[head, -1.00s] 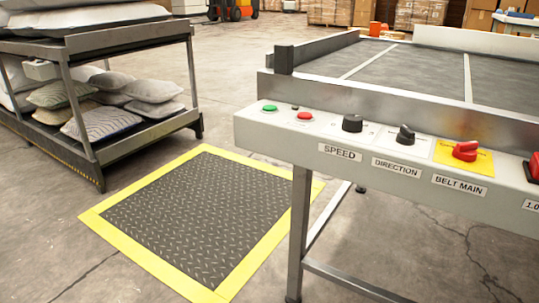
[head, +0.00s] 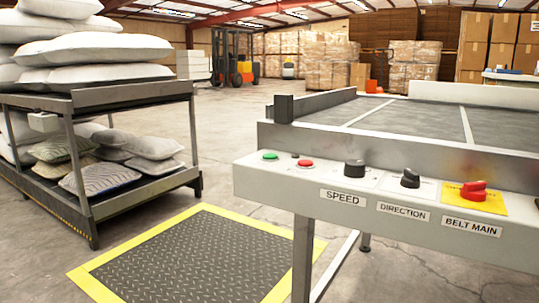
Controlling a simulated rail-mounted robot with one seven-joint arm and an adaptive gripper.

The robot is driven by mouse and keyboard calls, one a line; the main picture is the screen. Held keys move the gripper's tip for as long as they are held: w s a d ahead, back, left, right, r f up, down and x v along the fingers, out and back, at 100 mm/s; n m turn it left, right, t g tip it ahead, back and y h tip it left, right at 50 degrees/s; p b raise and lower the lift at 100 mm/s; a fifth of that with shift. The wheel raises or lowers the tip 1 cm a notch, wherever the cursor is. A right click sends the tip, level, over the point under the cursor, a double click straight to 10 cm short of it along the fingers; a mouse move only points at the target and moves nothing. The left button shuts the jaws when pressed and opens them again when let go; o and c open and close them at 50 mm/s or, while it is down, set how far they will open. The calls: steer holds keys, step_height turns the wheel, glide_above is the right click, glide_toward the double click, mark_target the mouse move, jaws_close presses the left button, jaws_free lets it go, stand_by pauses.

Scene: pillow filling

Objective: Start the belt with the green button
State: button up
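The green button (head: 270,156) is at the left end of the belt's control panel (head: 262,184), in the head view. A red button (head: 305,163) sits just right of it, with a small dark part between them. Further right are a black SPEED knob (head: 354,168), a black DIRECTION knob (head: 410,178) and a red BELT MAIN switch (head: 473,191) on a yellow plate. The grey belt (head: 400,120) lies behind the panel. Whether it runs cannot be told. My gripper is not in view.
A yellow-edged floor mat (head: 196,262) lies in front of the panel's left end. A rack (head: 140,97) with pillows stands at the left. Stacked boxes (head: 330,60) and an orange forklift (head: 240,65) are far back. Open floor lies between rack and belt.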

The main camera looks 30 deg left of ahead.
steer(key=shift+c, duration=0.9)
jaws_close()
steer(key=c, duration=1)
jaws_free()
